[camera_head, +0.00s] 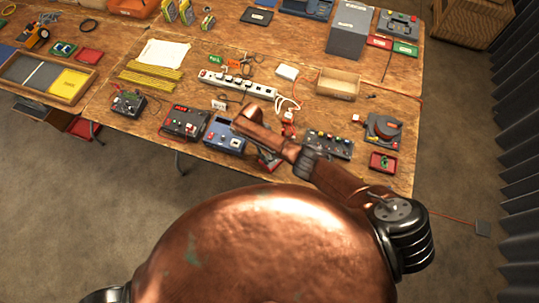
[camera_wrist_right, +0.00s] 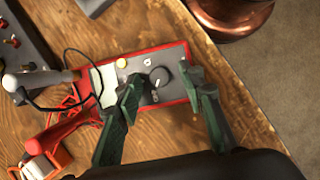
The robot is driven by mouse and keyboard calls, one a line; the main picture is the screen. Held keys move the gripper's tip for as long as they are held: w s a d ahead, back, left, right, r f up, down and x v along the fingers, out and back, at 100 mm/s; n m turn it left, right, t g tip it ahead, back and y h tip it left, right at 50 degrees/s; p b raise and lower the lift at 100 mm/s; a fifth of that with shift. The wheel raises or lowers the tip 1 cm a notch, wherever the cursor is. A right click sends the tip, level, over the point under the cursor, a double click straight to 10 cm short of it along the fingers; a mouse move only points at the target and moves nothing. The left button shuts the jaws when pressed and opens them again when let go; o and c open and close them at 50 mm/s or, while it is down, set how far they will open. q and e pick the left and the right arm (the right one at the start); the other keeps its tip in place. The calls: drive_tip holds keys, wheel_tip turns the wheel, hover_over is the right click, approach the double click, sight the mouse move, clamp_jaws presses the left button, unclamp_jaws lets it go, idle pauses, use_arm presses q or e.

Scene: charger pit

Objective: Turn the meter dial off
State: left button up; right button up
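The meter (camera_wrist_right: 180,55) has a red rim, a grey face, a pale display panel and a yellow button. Its round black dial (camera_wrist_right: 160,76) is on the face. My right gripper (camera_wrist_right: 164,84) is open over the meter, one green finger on each side of the dial. I see gaps at both sides; whether a finger touches the meter's face I cannot tell. In the head view, my right arm reaches over the table and largely hides the meter (camera_head: 268,162). My left gripper is out of view.
A red-handled probe (camera_wrist_right: 60,128) and cables lie left of the meter in the wrist view. In the head view, a blue device (camera_head: 225,135) and a box with several knobs (camera_head: 328,145) flank the meter. A white power strip (camera_head: 238,84) lies behind. The table's front edge is close.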

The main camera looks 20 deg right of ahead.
drive_tip(key=shift+w+r, duration=0.15)
drive_tip(key=shift+r, duration=0.05)
drive_tip(key=v, duration=1.1)
drive_tip(key=shift+r, duration=0.3)
drive_tip(key=shift+f, duration=0.1)
